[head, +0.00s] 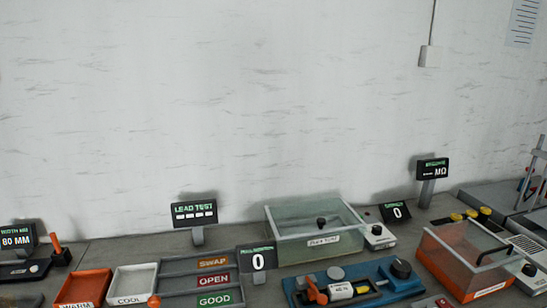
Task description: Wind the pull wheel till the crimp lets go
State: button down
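A blue bench fixture (370,272) stands at the bottom of the head view, right of centre. It carries a dark round knob (401,268) at its right end, which looks like the pull wheel. An orange lever (316,291) and a pale labelled block (341,291) sit on its left part. I cannot make out the crimp or any lead. A small display (258,259) just left of the fixture reads 0. My gripper is not in view.
A clear-walled tank (315,240) stands behind the fixture and an orange-walled tank (470,262) to its right. Grey trays marked SWAP, OPEN and GOOD (213,281), a white COOL bin (131,286) and an orange WARM bin (82,287) lie left.

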aim_at(400, 268)
jog(key=i+l, duration=0.1)
jog(key=l, duration=0.25)
jog(key=i+l, duration=0.15)
jog(key=l, duration=0.2)
jog(key=i+l, duration=0.1)
jog(key=l, duration=0.3)
jog(key=i+l, duration=0.15)
jog(key=l, duration=0.2)
